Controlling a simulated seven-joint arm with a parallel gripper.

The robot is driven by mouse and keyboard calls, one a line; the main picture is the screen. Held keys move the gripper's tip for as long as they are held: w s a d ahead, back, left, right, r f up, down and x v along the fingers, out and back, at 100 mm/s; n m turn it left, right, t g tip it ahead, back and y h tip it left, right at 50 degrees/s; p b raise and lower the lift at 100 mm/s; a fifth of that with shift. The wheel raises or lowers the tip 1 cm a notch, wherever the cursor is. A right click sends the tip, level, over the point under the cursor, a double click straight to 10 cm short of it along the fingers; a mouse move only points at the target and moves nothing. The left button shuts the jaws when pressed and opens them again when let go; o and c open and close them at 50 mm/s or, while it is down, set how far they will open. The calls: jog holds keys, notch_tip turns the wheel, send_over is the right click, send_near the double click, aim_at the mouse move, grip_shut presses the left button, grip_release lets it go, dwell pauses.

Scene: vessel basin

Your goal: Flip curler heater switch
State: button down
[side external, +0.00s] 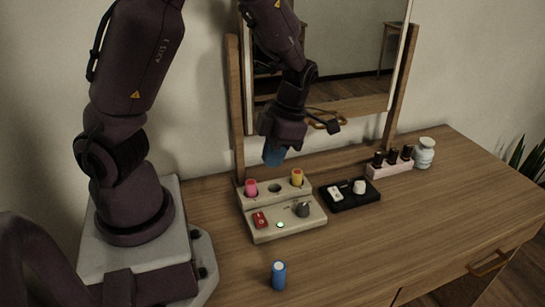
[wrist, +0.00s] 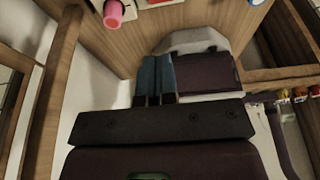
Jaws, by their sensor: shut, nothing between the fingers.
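The curler heater (side external: 262,232) is a beige box on the wooden table. A red switch (side external: 260,220) sits at its front left; its position is too small to tell. A small green light (side external: 280,225) glows beside it, and a dark grey knob (side external: 302,209) is at the right. A pink curler (side external: 251,187) and a yellow curler (side external: 297,177) stand in its back row, with an empty hole between them. The pink curler also shows in the wrist view (wrist: 113,14). My gripper (side external: 274,154), with blue fingers, is shut and empty, above and behind the heater, apart from it.
A blue curler (side external: 279,275) stands on the table in front of the heater. A black tray (side external: 352,203) with white items lies to the right. A pink holder with dark bottles (side external: 388,169) and a jar (side external: 424,153) are farther right. A framed mirror (side external: 345,60) stands behind.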

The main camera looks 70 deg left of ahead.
aim_at(260, 222)
jog(key=shift+d, duration=0.65)
jog(key=x, duration=0.8)
jog(key=w+x, duration=0.1)
jog(key=x, duration=0.4)
jog(key=shift+f, duration=0.55)
jog(key=shift+f, duration=0.1)
jog(key=shift+d+f, duration=0.15)
jog(key=shift+f, duration=0.15)
jog(key=shift+r, duration=0.1)
